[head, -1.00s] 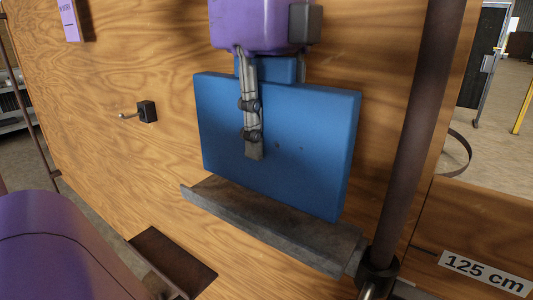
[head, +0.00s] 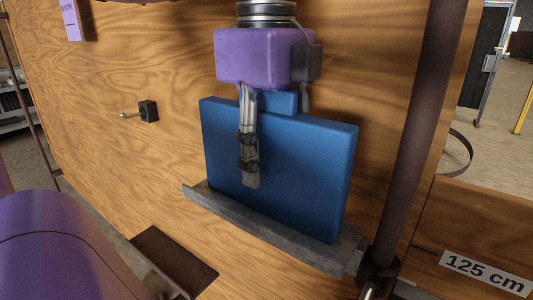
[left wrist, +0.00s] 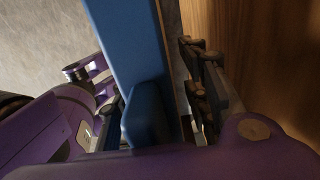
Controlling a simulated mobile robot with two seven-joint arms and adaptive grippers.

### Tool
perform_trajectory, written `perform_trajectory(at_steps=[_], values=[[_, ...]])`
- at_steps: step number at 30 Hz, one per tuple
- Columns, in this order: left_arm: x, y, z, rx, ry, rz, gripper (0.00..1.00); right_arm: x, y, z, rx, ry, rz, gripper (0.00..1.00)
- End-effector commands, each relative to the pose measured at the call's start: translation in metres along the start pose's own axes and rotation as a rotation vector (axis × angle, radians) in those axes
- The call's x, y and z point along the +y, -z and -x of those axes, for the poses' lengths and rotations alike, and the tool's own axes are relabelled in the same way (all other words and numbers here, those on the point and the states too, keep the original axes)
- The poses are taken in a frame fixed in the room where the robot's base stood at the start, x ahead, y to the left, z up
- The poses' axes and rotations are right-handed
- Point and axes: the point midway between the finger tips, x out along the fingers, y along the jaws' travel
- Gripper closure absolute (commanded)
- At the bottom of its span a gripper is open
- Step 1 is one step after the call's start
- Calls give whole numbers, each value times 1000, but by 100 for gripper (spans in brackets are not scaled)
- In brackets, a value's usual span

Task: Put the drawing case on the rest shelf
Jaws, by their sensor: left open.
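The drawing case (head: 300,165) is a flat blue box with a blue handle block (head: 277,102) on top. It stands upright, its lower edge in the grey metal rest shelf (head: 265,233) behind the shelf's front lip. My left gripper (head: 258,150) is above it, pointing down, open with one finger in front of the case; the other is mostly hidden behind. In the left wrist view the fingers are apart on either side of the case (left wrist: 128,35) and its handle block (left wrist: 146,115). My right gripper is not in view.
A dark post (head: 412,130) stands just right of the shelf. A small hook (head: 147,111) sticks out of the wooden panel (head: 100,150) at left. A lower brown ledge (head: 172,258) is at bottom left. A "125 cm" sign (head: 485,272) is at lower right.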

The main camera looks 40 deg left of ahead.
Motion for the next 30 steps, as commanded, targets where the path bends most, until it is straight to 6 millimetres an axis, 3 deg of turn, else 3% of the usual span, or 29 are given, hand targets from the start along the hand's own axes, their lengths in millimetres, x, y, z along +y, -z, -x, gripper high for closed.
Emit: perform_trajectory(at_steps=[5, 8, 21, 30], values=[[-1, 0, 7, 0, 2, 1, 58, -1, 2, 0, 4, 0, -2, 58], [-1, 0, 21, -1, 3, 3, 58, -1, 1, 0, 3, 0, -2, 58], [-1, 0, 107, -1, -1, 3, 58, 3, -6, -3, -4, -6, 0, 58], [0, 0, 123, 1, -2, -1, 58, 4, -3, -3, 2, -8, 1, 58]])
